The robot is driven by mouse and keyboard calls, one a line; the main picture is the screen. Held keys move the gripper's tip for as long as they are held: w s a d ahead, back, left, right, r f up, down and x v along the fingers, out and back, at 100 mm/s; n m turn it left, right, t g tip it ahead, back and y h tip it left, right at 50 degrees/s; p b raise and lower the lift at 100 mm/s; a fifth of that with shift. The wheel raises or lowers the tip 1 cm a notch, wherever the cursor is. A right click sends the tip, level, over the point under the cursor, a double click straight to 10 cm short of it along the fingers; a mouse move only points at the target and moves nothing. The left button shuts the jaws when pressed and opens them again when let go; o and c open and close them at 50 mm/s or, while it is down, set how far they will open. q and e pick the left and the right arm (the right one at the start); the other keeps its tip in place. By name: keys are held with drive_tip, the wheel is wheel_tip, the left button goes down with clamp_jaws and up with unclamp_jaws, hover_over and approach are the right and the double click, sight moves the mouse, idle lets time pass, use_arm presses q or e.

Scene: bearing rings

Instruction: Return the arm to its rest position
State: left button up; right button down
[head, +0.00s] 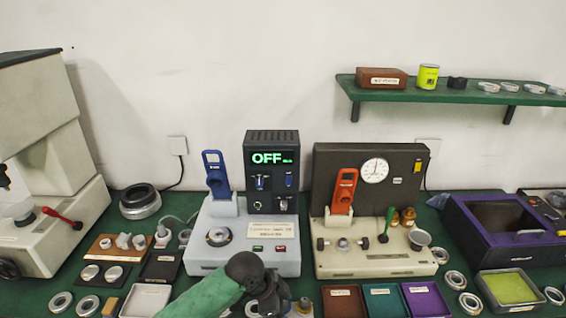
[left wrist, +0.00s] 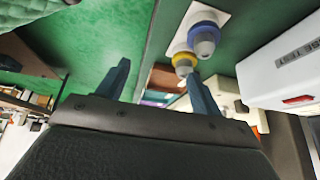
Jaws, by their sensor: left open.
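My left arm with its green sleeve (head: 205,294) reaches in from the bottom of the head view. Its dark wrist and left gripper (head: 272,300) are low in front of the white-and-grey machine (head: 247,262); the fingers are hard to make out there. In the left wrist view the left gripper (left wrist: 158,70) has its two blue-grey fingers spread apart, with nothing held between them. Beyond the right finger are a blue-banded grey part (left wrist: 203,40) and a yellow-banded part (left wrist: 184,62) by a white plate. My right gripper is not in view.
A cream test stand with a dial gauge (head: 375,170) stands right of the machine. Brown, teal and purple trays (head: 427,300) lie at the front. Loose rings (head: 60,302) lie at the left. A purple box (head: 505,225) is at right, and a green shelf (head: 460,96) hangs above.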

use_arm(q)
drive_tip(key=s+a+f+n+t+y, duration=0.1)
drive_tip(key=s+a+f+n+y, duration=0.25)
drive_tip(key=s+a+n, duration=0.6)
drive_tip(key=s+a+f+n+t+y, duration=0.2)
drive_tip(key=s+a+f+n, duration=0.3)
drive_tip(key=s+a, duration=0.8)
wheel_tip(320, 180, down, 26)
drive_tip(key=w+d+g, duration=0.1)
drive_tip(key=w+d, duration=0.1)
drive_tip(key=w, duration=0.1)
drive_tip(key=s+f, duration=0.4)
drive_tip(key=f, duration=0.7)
drive_tip(key=s+f+g+b, duration=0.1)
drive_tip(key=s+f, duration=0.3)
drive_tip(key=f, duration=0.7)
drive_tip(key=shift+s+f, duration=0.35)
drive_tip(key=shift+f, duration=0.05)
use_arm(e)
drive_tip(key=shift+w+a+r, duration=0.2)
drive_tip(key=shift+a+r, duration=0.25)
drive_tip(key=shift+r, duration=0.15)
drive_tip(key=shift+w+a+r, duration=0.15)
drive_tip(key=shift+a+r, duration=0.25)
drive_tip(key=shift+r, duration=0.15)
